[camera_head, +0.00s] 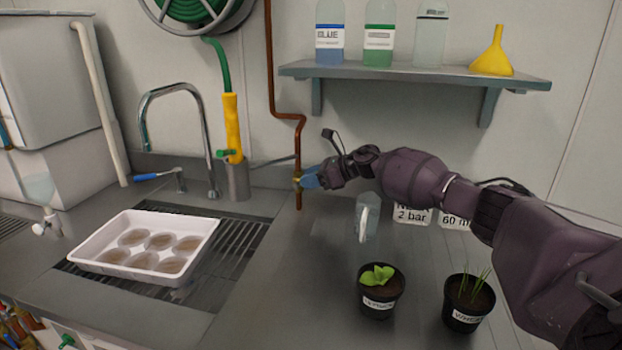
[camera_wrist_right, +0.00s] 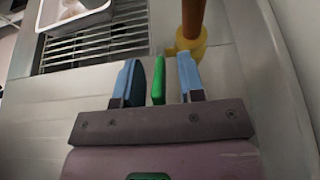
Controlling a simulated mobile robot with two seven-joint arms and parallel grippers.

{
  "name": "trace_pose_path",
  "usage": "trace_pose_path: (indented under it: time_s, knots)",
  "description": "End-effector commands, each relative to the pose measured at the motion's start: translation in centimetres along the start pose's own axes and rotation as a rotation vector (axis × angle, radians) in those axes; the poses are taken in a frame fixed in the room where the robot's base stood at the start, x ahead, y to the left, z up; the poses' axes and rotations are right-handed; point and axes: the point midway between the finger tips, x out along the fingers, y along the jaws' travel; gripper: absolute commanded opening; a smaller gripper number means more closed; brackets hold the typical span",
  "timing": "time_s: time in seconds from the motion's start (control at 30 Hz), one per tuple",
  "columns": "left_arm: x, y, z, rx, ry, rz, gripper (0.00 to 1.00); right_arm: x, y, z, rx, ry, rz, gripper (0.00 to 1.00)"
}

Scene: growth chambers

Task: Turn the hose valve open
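The hose valve is at the lower end of a copper pipe (camera_head: 300,135) on the back wall. Its brass body (camera_wrist_right: 191,45) and green handle (camera_wrist_right: 158,80) show in the right wrist view. In the head view my right gripper (camera_head: 309,180), with blue fingers, is at the valve and hides most of it. In the right wrist view the gripper's fingers stand apart on either side of the green handle, with a gap visible on each side. The green hose (camera_head: 221,65) with its yellow nozzle (camera_head: 233,128) hangs to the left. My left gripper is not in view.
A white tray (camera_head: 205,240) of round dishes sits on the drain grate. Two potted plants (camera_head: 378,302) (camera_head: 462,318), a clear cup (camera_head: 367,215) and label cards (camera_head: 412,215) stand below my right arm. A shelf (camera_head: 415,75) with bottles and a yellow funnel (camera_head: 493,57) is above.

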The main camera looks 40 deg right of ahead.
Motion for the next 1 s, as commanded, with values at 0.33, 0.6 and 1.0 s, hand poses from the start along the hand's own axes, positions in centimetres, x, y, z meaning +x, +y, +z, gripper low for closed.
trace_pose_path:
  time_s: [0.33,0.6,1.0]
  knots:
    - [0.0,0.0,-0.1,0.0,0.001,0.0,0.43,0.0,0.0,0.0,0.0,0.0,0.0,0.0]
    - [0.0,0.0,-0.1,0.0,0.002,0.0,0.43,0.0,0.0,0.0,0.0,0.002,0.0,0.0]
    - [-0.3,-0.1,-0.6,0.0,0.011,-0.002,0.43,0.1,0.0,1.3,-0.006,0.161,-0.001,0.0]
